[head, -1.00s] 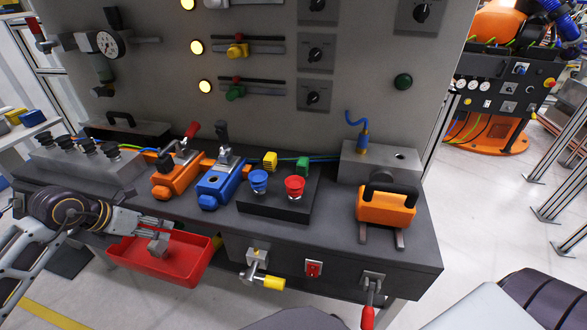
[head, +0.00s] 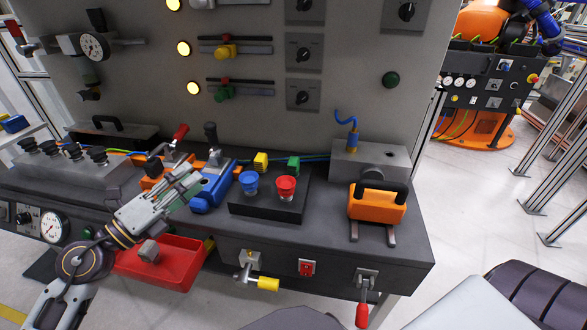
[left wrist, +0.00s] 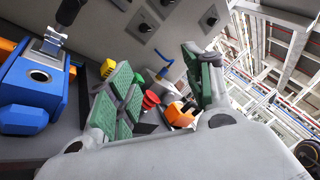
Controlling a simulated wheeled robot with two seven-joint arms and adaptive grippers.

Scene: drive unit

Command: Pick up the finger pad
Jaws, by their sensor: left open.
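My left gripper (head: 188,182) is open and empty in the head view, raised in front of the orange and blue clamp units. The left wrist view shows its two spread fingers (left wrist: 158,62) with green ribbed pads and nothing between them. A grey block (head: 149,251) shows at the red tray (head: 185,262), below the gripper and apart from it. I cannot tell whether this block is the finger pad; no other loose pad is clear. My right gripper is not in view.
The blue clamp unit (head: 213,188) stands just behind the left gripper, and is close in the left wrist view (left wrist: 32,88). A black box with blue and red buttons (head: 270,206) and an orange handled block (head: 377,206) stand to the right. The grey panel rises behind.

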